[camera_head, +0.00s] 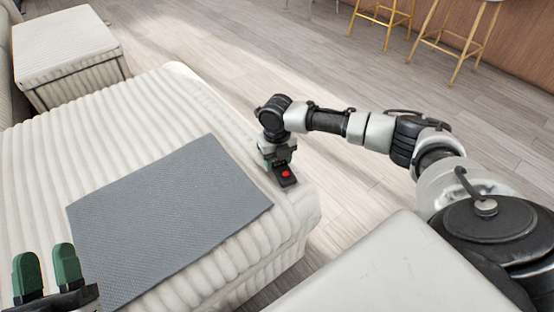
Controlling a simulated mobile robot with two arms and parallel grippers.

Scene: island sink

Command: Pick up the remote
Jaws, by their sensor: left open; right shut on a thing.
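The remote (287,178) is a small black slab with a red spot on its top. It is at the right edge of the white ribbed ottoman, just off the corner of the grey mat. My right gripper (279,163) is over the remote and shut on it. I cannot tell whether the remote touches the ottoman or is slightly above it. My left gripper (47,270) is open and empty at the bottom left, with its two green fingertips apart, near the mat's left edge.
The grey mat (165,215) lies flat on the ottoman (160,95). A second white ottoman (65,40) stands at the back left. Stools (465,45) stand at the back right. The wooden floor (240,60) between is clear.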

